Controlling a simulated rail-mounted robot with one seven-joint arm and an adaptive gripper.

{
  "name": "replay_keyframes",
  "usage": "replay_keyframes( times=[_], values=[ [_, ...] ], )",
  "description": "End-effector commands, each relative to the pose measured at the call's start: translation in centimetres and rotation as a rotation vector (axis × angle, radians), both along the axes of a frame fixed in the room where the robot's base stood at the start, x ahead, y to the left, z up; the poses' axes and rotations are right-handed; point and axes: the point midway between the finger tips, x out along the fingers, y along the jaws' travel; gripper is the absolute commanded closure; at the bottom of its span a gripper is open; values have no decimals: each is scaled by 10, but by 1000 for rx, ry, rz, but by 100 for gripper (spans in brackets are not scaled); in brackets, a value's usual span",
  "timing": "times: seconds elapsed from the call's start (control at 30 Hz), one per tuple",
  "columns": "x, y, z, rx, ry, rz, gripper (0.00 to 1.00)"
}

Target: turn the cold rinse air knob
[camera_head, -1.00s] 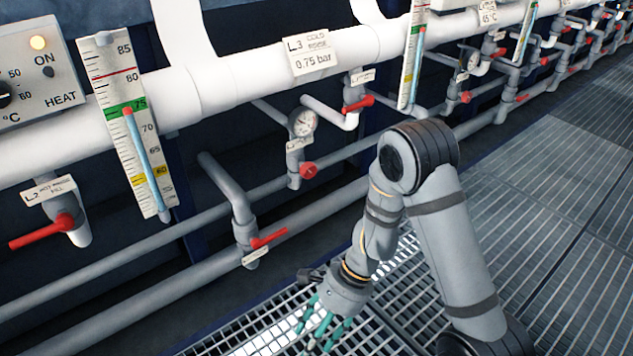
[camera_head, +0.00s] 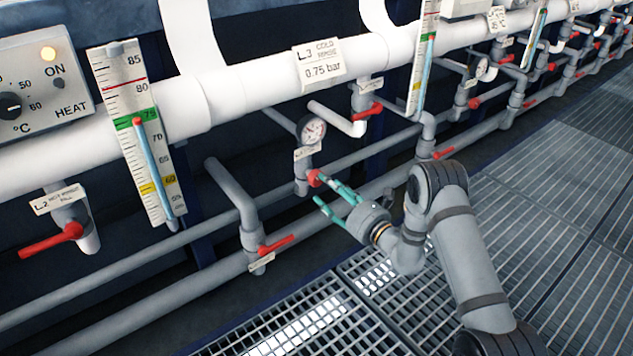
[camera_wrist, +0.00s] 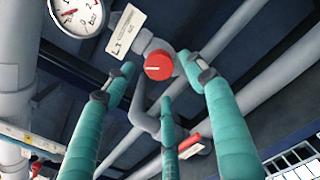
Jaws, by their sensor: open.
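The red air knob (camera_head: 314,178) sits on a grey vertical pipe under a round pressure gauge (camera_head: 313,131), below the sign reading L3 cold rinse 0.75 bar (camera_head: 318,63). In the wrist view the round knob (camera_wrist: 158,65) has a pale line on its face, and the gauge (camera_wrist: 78,12) is at upper left. My gripper (camera_head: 328,188), with teal fingers, is open in front of the knob. In the wrist view the fingers of my gripper (camera_wrist: 155,88) spread around the knob's outline, and a gap seems to remain. Whether any finger touches it cannot be told.
A red lever valve (camera_head: 276,244) is at lower left of the knob, and another red lever (camera_head: 367,112) is above right. Grey pipes run behind the knob. A tall thermometer scale (camera_head: 140,140) hangs to the left. The grating floor (camera_head: 560,200) at right is clear.

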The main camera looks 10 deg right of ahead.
Motion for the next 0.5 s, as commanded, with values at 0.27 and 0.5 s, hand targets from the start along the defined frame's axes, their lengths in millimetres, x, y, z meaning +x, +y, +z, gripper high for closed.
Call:
replay_keyframes(
  times=[0.27, 0.5],
  values=[
    [43, 21, -2, 1, -1, 2, 45],
    [56, 27, -1, 1, 2, 0, 45]
  ],
)
